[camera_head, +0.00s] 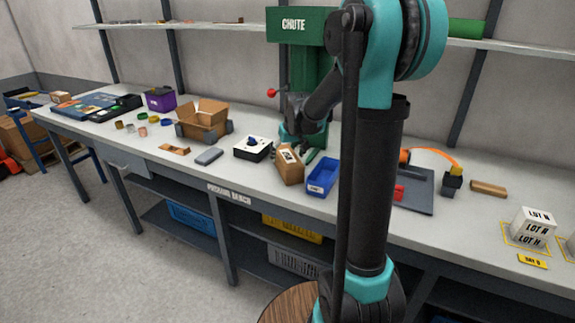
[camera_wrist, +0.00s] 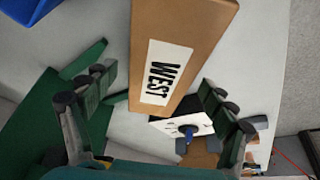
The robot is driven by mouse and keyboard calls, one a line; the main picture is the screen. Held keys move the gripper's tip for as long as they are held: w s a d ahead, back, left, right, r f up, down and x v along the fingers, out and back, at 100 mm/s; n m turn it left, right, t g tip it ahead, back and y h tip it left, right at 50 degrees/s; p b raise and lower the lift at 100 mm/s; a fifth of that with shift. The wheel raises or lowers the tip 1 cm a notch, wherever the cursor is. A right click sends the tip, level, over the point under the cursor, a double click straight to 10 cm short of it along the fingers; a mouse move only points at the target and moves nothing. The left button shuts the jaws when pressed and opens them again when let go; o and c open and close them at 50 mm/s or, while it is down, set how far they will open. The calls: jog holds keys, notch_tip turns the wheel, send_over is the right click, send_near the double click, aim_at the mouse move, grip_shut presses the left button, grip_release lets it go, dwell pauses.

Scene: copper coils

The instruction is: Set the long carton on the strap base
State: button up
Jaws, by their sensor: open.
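A long brown carton (camera_head: 291,168) stands on the bench, left of a blue bin, partly covered by my gripper. In the wrist view the carton (camera_wrist: 180,50) has a white label reading WEST and lies between the spread fingers. My gripper (camera_wrist: 155,88) is open, with gaps visible on both sides of the carton. Its fingertips show at the carton in the head view (camera_head: 305,155). A dark flat plate (camera_head: 418,204) with a red part and an orange strap (camera_head: 438,156) looks like the strap base. It is right of my arm, which hides its left part.
The blue bin (camera_head: 322,177) stands close right of the carton. A green chute (camera_head: 300,25) rises behind. A brown block (camera_head: 488,188) and white LOT N box (camera_head: 532,227) lie farther right.

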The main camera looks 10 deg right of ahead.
jog(key=shift+w+f, duration=0.15)
jog(key=shift+f, duration=0.25)
jog(key=c, duration=1.7)
